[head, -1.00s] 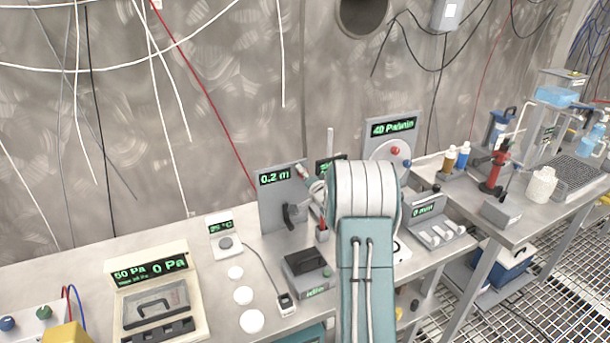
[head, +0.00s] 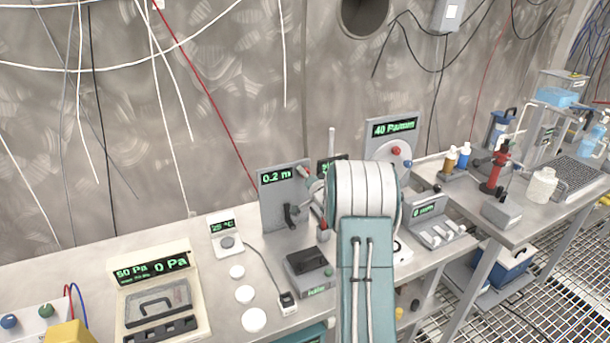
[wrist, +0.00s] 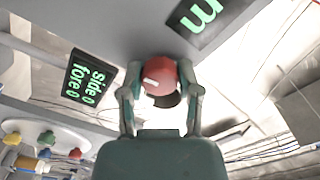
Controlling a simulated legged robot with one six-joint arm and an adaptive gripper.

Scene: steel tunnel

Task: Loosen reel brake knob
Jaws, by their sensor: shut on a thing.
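The red knob (wrist: 160,76) sits between the two fingers of my gripper (wrist: 161,92) in the wrist view, with a pale mark on its face. My gripper is shut on it, one finger on each side. In the head view a small red end shows at the top right of the grey reel panel (head: 270,205), which reads 0.2 m. A dark crank (head: 291,214) is on the panel's front. My arm hides most of the gripper there.
A display panel reading 40 Pa/min (head: 393,128) stands behind my arm. A dark grey box (head: 308,268) lies in front of the reel panel. Another display (wrist: 88,80) reads "side 0, fore 0" in the wrist view.

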